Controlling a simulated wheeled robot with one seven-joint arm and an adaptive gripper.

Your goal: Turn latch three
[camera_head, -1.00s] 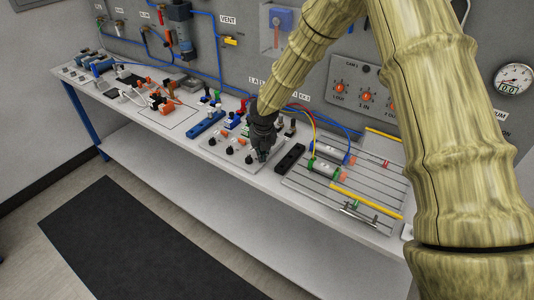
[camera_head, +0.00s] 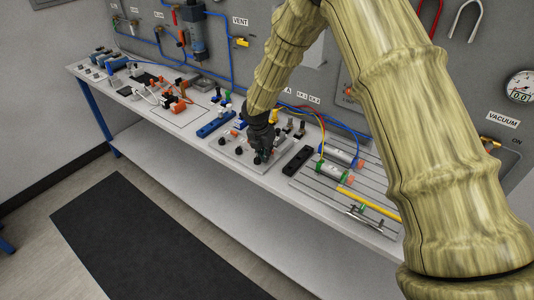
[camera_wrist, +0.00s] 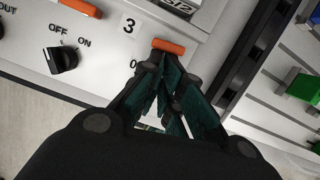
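The latch panel (camera_head: 226,150) sits on the bench, with black knobs and orange pieces. A neighbouring black knob (camera_wrist: 62,59), marked OFF and ON, stands clear to the left. The head view shows my gripper (camera_head: 262,156) down at the panel's right part.
A black block (camera_head: 298,159) stands just right of the panel, and a slatted rack (camera_head: 325,185) with cylinders and a yellow bar lies beyond it. A blue block (camera_head: 214,124) with valves is behind left. Open floor lies in front of the bench.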

